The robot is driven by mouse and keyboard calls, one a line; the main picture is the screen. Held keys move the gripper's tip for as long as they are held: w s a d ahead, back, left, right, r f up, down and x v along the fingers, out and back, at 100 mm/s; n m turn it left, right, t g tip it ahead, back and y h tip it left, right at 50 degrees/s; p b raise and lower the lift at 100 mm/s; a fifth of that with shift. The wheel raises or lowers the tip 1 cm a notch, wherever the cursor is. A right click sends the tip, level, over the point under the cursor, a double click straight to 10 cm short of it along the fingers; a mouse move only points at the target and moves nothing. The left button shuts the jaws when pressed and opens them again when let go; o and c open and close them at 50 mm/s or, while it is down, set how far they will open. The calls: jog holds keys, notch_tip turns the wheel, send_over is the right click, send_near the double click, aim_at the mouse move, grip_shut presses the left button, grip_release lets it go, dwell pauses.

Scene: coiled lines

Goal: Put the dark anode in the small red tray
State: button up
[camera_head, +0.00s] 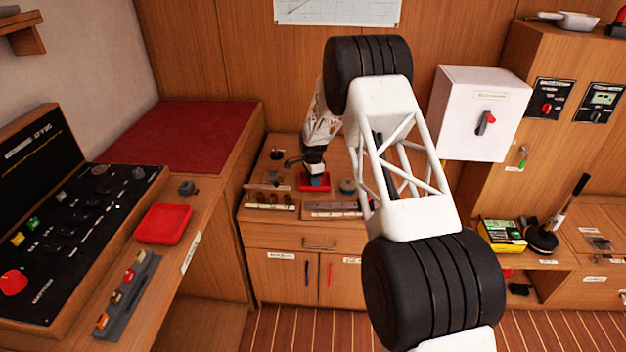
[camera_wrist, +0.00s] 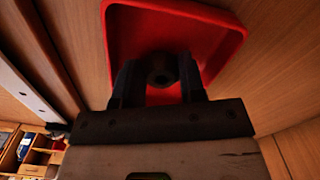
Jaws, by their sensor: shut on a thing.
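My gripper (camera_head: 315,169) is at the back counter, pointing down over the small red tray (camera_head: 314,187). In the wrist view the gripper (camera_wrist: 160,84) is shut on a dark, round piece, the dark anode (camera_wrist: 161,68), between its two black fingers. The small red tray (camera_wrist: 122,32) lies right behind the fingers in that view, its raised rim around them. The anode is within the tray's outline. I cannot tell whether it touches the tray floor. In the head view the fingers hide the anode.
A larger red tray (camera_head: 165,223) and a small grey part (camera_head: 187,188) are on the left desk.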

jog(key=shift+f, duration=0.1)
dwell(0.3)
jog(key=o, duration=0.7)
notch_tip(320, 180, up, 12)
jog(key=shift+r, duration=0.15)
dwell(0.4)
dwell(0.7)
